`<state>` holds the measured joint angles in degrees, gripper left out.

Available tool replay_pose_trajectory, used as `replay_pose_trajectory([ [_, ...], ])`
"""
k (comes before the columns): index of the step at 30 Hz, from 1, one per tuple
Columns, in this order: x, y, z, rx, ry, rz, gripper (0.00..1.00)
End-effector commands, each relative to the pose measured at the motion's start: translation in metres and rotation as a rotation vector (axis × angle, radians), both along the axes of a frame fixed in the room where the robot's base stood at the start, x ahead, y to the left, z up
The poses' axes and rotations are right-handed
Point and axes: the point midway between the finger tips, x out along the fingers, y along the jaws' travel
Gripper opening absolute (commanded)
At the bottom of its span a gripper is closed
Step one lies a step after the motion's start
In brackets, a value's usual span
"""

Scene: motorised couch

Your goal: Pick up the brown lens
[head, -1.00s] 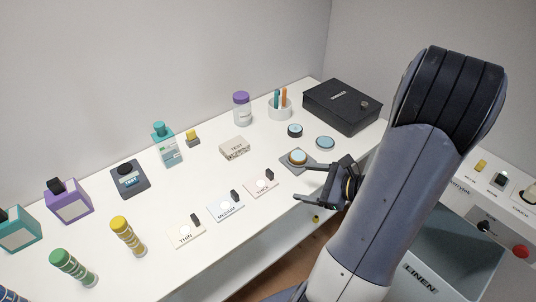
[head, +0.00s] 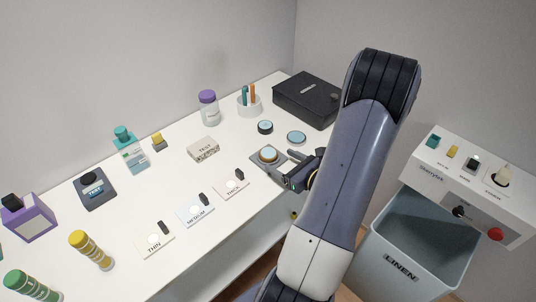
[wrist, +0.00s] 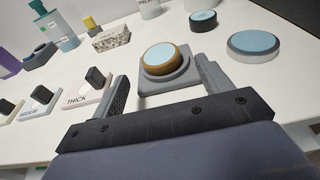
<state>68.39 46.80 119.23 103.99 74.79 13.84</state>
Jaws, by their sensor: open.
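The brown lens (head: 268,155) is a round disc with a brown rim and pale blue face. It sits on a square grey holder (head: 262,168) near the table's front edge. In the wrist view the brown lens (wrist: 160,58) lies ahead of my gripper, about midway between its fingers. My gripper (head: 281,165) is open and empty, low over the table beside the holder. In the wrist view the fingers of my gripper (wrist: 160,85) stand either side of the holder's near part. Whether they touch it I cannot tell.
A black-rimmed lens (head: 265,127) and a grey-rimmed lens (head: 296,138) lie close behind. THICK (head: 231,185), MEDIUM (head: 195,210) and THIN (head: 154,240) plates lie to the left. A black box (head: 308,98) stands at the back right. A LINEN bin (head: 400,268) stands off the table.

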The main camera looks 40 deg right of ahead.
Motion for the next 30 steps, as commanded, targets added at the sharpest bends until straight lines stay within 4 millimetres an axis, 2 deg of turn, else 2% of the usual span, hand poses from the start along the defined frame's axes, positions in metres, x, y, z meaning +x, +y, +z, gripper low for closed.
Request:
replay_pose_trajectory([
  [12,0.046,0.004,-0.004,0.0,0.001,0.004,0.74],
  [22,0.052,0.004,-0.006,0.0,0.001,0.0,0.74],
  [30,0.052,0.004,-0.006,-0.001,0.001,0.0,0.53],
])
